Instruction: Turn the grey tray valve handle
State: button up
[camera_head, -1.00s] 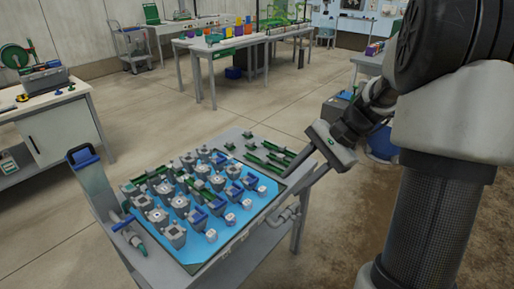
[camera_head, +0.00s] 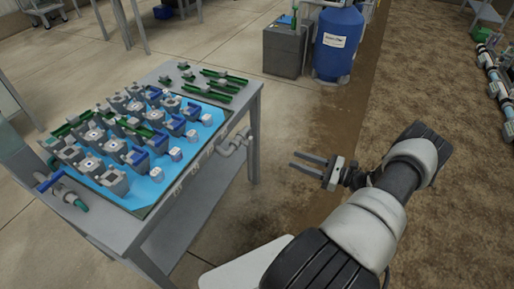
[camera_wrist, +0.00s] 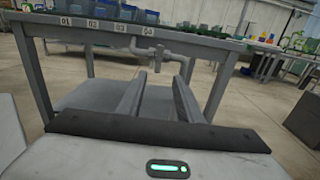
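The grey tray valve (camera_head: 232,146) sits on grey piping along the right side of the metal table in the head view. In the wrist view the grey pipe (camera_wrist: 174,55) runs under the table's front edge, with a short vertical grey piece (camera_wrist: 158,58) that may be the handle. My gripper (camera_head: 293,160) is open and empty, to the right of the table, with its fingers pointing toward the piping. In the wrist view its two fingers (camera_wrist: 159,85) stand apart, and the valve shows beyond them, between their tips. Nothing touches the valve.
The metal table (camera_head: 190,188) carries a blue tray (camera_head: 152,194) with several grey and blue fittings, and green parts behind it. A blue tank (camera_head: 337,45) and a grey box (camera_head: 285,48) stand at the back. The floor between my gripper and the table is clear.

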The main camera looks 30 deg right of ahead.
aim_at(252, 144)
jog(key=x, duration=1.6)
jog(key=shift+w+a+r+b, duration=0.1)
jog(key=shift+w+a+b, duration=0.2)
jog(key=shift+b, duration=0.1)
grip_shut()
